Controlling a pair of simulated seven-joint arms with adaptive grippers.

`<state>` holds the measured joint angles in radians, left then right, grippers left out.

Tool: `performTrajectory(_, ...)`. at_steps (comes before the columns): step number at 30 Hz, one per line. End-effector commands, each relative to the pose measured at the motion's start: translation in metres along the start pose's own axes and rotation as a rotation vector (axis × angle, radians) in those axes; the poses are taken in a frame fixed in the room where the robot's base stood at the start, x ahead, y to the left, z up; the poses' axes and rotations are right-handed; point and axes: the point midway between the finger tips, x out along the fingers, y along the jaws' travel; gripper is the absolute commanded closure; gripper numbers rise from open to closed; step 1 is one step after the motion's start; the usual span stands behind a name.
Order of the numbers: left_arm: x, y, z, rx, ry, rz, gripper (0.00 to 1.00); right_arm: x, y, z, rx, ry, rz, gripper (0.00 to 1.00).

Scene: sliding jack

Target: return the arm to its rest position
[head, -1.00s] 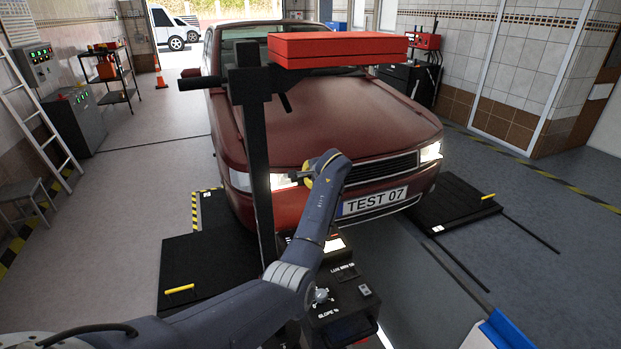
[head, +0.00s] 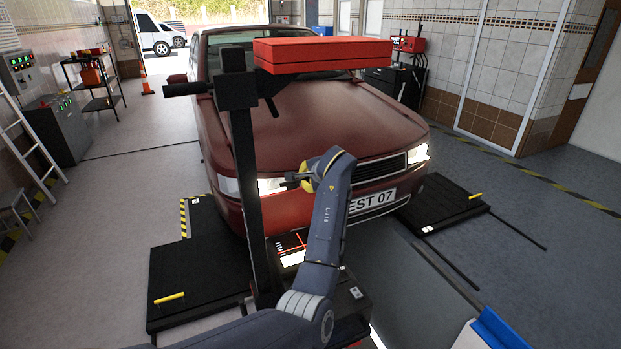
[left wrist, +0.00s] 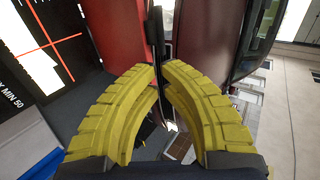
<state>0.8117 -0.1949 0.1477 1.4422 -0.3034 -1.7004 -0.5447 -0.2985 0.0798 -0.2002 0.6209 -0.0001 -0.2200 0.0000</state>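My left arm (head: 325,225) rises from the bottom of the head view and bends up in front of the red car. Its gripper (head: 288,180) points left, toward the black post (head: 246,170), and appears apart from it. In the left wrist view, yellow curved fingers close in on narrow dark tips (left wrist: 158,35) that lie together. Nothing shows held between them. My right gripper is in neither view.
The post carries a red box (head: 325,54). A screen with a red cross (head: 290,245) sits low behind my forearm; it also shows in the left wrist view (left wrist: 40,45). The red car (head: 300,125) stands close behind. Floor is open at the right.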

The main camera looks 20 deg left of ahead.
Motion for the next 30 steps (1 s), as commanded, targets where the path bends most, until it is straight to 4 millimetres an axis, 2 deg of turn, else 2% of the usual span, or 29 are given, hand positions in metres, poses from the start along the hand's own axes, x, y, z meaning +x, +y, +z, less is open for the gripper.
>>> performTrajectory(3, -0.017, 0.001, 0.000, -0.003, 0.001, 0.000, 1.00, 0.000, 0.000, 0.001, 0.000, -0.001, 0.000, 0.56)
performTrajectory(9, -0.035, 0.002, 0.000, -0.001, 0.001, 0.000, 1.00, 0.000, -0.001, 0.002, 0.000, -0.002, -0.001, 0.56)
performTrajectory(14, -0.040, 0.002, 0.000, -0.001, 0.000, 0.001, 1.00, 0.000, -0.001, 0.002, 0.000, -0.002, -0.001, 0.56)
performTrajectory(17, -0.037, 0.010, 0.006, -0.005, -0.004, 0.002, 1.00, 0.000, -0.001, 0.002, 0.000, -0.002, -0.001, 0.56)
performTrajectory(20, -0.027, 0.029, 0.020, -0.018, -0.013, 0.005, 1.00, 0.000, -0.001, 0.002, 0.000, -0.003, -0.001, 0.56)
performTrajectory(23, -0.014, 0.059, 0.042, -0.040, -0.023, 0.007, 1.00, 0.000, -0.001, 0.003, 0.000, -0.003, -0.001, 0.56)
performTrajectory(30, 0.006, 0.145, 0.109, -0.095, -0.035, 0.009, 1.00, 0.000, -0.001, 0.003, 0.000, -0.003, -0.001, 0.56)
